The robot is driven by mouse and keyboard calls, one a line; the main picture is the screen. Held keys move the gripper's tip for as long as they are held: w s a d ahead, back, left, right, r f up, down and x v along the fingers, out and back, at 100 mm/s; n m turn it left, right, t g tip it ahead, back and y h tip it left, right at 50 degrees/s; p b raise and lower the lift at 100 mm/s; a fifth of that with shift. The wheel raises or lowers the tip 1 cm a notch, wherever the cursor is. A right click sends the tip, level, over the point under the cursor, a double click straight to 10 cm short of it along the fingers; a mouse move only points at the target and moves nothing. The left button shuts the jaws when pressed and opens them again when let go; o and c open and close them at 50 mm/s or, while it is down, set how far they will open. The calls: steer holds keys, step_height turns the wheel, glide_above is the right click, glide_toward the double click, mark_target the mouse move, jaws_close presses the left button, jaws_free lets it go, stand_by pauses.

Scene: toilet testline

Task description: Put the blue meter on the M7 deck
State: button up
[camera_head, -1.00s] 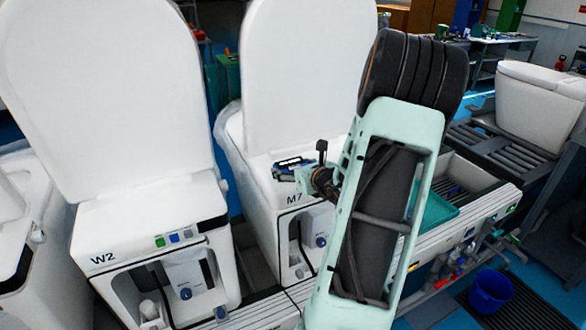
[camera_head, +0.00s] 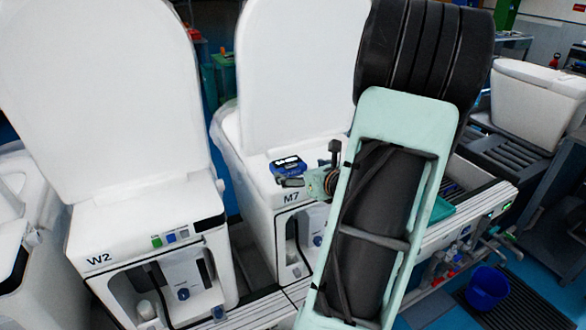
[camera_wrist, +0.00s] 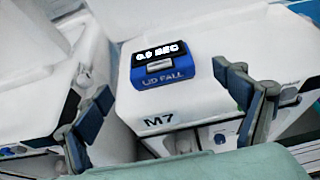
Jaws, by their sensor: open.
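The blue meter (camera_head: 287,165) lies on the white M7 deck (camera_head: 262,184), behind the M7 label. In the head view my gripper (camera_head: 308,182) is just in front and to the right of the meter, partly hidden by my arm.
The raised M7 lid (camera_head: 295,75) stands behind the meter. The W2 unit (camera_head: 140,232) with its raised lid is on the left. A teal tray (camera_head: 441,210) lies right of my arm. A blue bucket (camera_head: 488,288) is on the floor at right.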

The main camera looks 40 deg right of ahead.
steer(key=shift+v, duration=2.35)
